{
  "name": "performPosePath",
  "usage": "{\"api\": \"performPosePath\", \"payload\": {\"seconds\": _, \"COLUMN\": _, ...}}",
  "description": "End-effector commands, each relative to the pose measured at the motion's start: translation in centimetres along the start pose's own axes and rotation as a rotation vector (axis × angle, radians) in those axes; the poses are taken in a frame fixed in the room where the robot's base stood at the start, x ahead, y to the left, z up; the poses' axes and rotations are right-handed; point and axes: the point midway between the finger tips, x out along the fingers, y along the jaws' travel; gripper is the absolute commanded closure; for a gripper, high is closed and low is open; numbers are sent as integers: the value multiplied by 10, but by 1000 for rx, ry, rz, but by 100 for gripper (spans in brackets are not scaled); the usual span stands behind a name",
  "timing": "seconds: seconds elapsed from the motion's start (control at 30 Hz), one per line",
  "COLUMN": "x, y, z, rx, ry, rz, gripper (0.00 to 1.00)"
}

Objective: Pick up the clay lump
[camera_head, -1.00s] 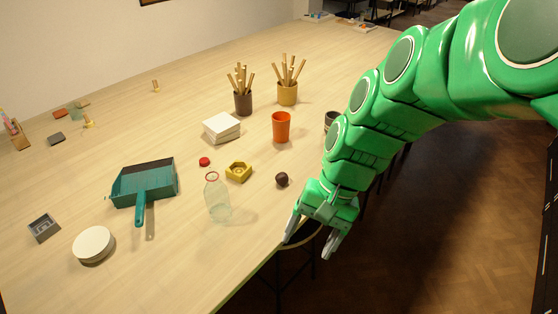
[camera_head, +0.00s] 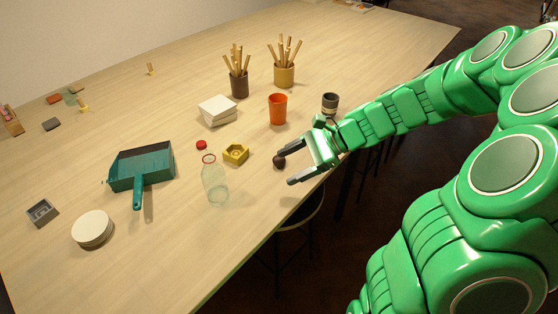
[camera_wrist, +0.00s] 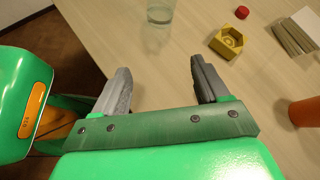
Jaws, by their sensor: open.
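The clay lump looks like a small dark brown ball (camera_head: 279,163) on the table near its right edge. My gripper (camera_head: 287,168) is open above the table's right edge, its fingers pointing left. In the head view the upper fingertip overlaps the top of the lump; I cannot tell whether they touch. The other fingertip is apart from it, lower in the picture. The wrist view shows both fingers of my gripper (camera_wrist: 160,64) spread with nothing held between them. I do not see the lump there.
A teal dustpan (camera_head: 140,168) lies further left. A stool (camera_head: 303,210) is below the table edge.

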Motion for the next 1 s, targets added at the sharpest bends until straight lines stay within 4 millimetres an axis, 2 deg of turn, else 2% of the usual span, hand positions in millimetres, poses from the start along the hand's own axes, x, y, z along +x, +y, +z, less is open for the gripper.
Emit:
{"api": "performPosePath", "payload": {"seconds": 0.3, "x": -16, "y": -36, "z": -67, "rx": 293, "ry": -100, "rz": -178, "gripper": 26}}
{"api": "performPosePath", "payload": {"seconds": 0.5, "x": -22, "y": -44, "z": -94, "rx": 402, "ry": -134, "rz": -238, "gripper": 26}}
{"api": "performPosePath", "payload": {"seconds": 0.67, "x": -21, "y": -47, "z": -99, "rx": 423, "ry": -141, "rz": -251, "gripper": 26}}
{"api": "performPosePath", "payload": {"seconds": 1.0, "x": 3, "y": -55, "z": -96, "rx": 421, "ry": -142, "rz": -248, "gripper": 26}}
